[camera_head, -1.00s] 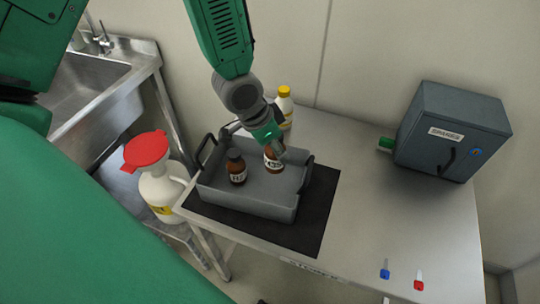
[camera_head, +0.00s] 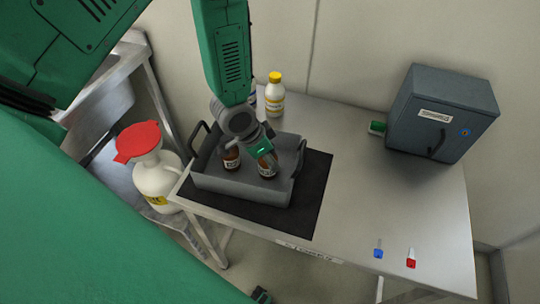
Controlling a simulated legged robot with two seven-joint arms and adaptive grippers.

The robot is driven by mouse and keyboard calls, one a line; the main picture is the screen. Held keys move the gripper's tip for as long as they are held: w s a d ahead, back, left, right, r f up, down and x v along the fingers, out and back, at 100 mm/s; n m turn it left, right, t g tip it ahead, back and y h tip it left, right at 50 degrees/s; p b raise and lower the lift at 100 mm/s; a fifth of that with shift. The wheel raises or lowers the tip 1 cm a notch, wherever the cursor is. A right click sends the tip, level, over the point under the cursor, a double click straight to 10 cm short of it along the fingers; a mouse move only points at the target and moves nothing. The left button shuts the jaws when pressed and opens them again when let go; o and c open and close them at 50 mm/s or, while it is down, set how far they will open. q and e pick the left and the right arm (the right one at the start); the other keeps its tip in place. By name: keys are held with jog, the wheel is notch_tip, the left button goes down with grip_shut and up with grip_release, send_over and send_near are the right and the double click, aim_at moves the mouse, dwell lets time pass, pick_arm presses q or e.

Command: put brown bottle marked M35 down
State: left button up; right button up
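My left gripper (camera_head: 262,153) comes down from the top and is shut on a brown bottle (camera_head: 267,168) with a white label. This bottle is upright inside the grey tray (camera_head: 240,190), in its right part. I cannot tell whether its base touches the tray floor. A second brown bottle (camera_head: 231,161) with a white label stands to its left in the tray, its top hidden by my gripper. The label print is too small to read surely. A small dark piece at the bottom edge may be my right gripper (camera_head: 262,296); its fingers cannot be made out.
The tray, with raised dark handles, sits on a black mat (camera_head: 312,195) on a metal table (camera_head: 370,200). A yellow-capped white bottle (camera_head: 274,99) stands behind it. A grey cabinet (camera_head: 440,112) stands right. A red-topped white jug (camera_head: 156,178) is left. The table's middle is clear.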

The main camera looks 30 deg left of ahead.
pick_arm(q)
jog(key=o, duration=0.4)
jog(key=shift+d, duration=0.2)
jog(key=v, duration=1.2)
jog(key=shift+r+p, duration=0.1)
jog(key=shift+p, duration=0.2)
